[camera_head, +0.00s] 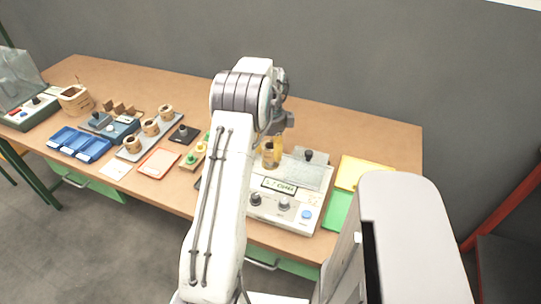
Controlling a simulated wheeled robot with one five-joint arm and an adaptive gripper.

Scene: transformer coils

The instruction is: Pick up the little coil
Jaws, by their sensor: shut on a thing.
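A small tan coil (268,160) shows just below my gripper (274,146), over the left part of a white device with knobs. My gripper is shut on this coil. My white arm comes up from the bottom of the view and partly hides the gripper and the device. Whether the coil touches the device cannot be told. Three more tan coils, at the front (132,144), in the middle (150,127) and at the back (166,112), stand in a row on a grey tray (141,148).
The white device (268,207) has a clear plate and a black knob on top. Yellow (362,171) and green (336,212) sheets lie to its right. Blue bins (79,144), an orange tray (159,163) and a black block (184,134) are at left. The table's back middle is clear.

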